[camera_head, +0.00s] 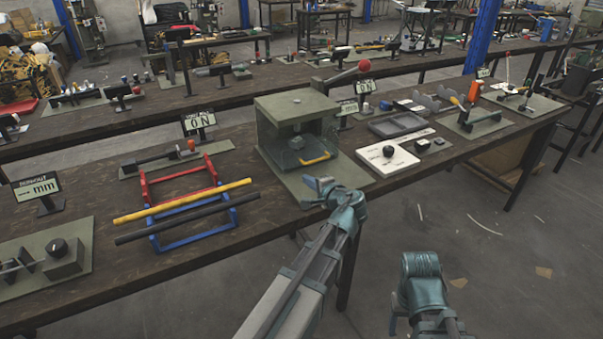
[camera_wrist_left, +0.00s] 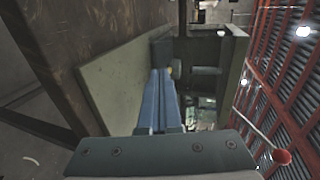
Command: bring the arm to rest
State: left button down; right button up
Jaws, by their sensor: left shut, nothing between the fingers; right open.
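My left gripper (camera_head: 318,187) has blue fingers and hangs at the front edge of the bench, just in front of the green press (camera_head: 293,107) with its clear guard and yellow handle (camera_head: 315,159). In the left wrist view its blue fingers (camera_wrist_left: 160,100) lie together with nothing between them, in front of the press's base plate (camera_wrist_left: 103,85). My right gripper (camera_head: 394,322) is low at the bottom of the head view, clear of the bench. Only a small blue part of it shows; my own wrist hides the rest.
The wooden bench (camera_head: 85,185) carries a red and blue rack (camera_head: 190,240) with yellow and black bars left of the press. A white plate with a black knob (camera_head: 388,158) and a grey tray (camera_head: 398,124) lie right. The floor (camera_head: 500,250) before the bench is open.

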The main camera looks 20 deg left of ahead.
pick_arm(q)
jog(key=shift+v, duration=0.85)
jog(key=s+d+f+n+g+h+p, duration=0.2)
jog(key=s+d+g+h+p, duration=0.2)
jog(key=s+d, duration=0.7)
jog(key=s+d+f+n+g+h+p, duration=0.1)
jog(key=s+d+f+g+h+p, duration=0.2)
jog(key=s+d, duration=0.8)
jog(key=s+g+h+p, duration=0.2)
jog(key=h+p, duration=0.1)
jog(key=shift+n, duration=0.4)
